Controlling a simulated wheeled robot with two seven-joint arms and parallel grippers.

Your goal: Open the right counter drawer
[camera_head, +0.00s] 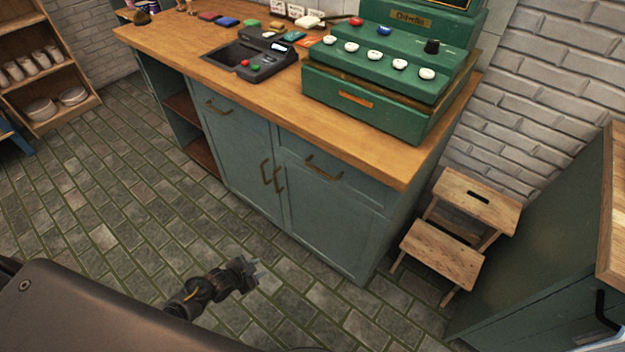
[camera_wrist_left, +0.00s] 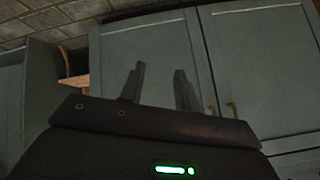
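The right counter drawer (camera_head: 350,186) is the upper right front of the blue-green counter and looks shut, flush with the cabinet. Its curved brass handle (camera_head: 323,169) is in plain view in the head view. My left gripper (camera_head: 254,271) is low over the floor in front of the counter, apart from the drawer and handle. In the left wrist view, its two fingers (camera_wrist_left: 158,84) stand apart with nothing between them. The counter doors (camera_wrist_left: 150,50) fill the background there, upside down, and the gripper body hides the right drawer. My right gripper is not in view.
A green cash register (camera_head: 385,80) stands on the wooden countertop. A wooden step stool (camera_head: 444,250) stands right of the counter. The tiled floor in front is clear.

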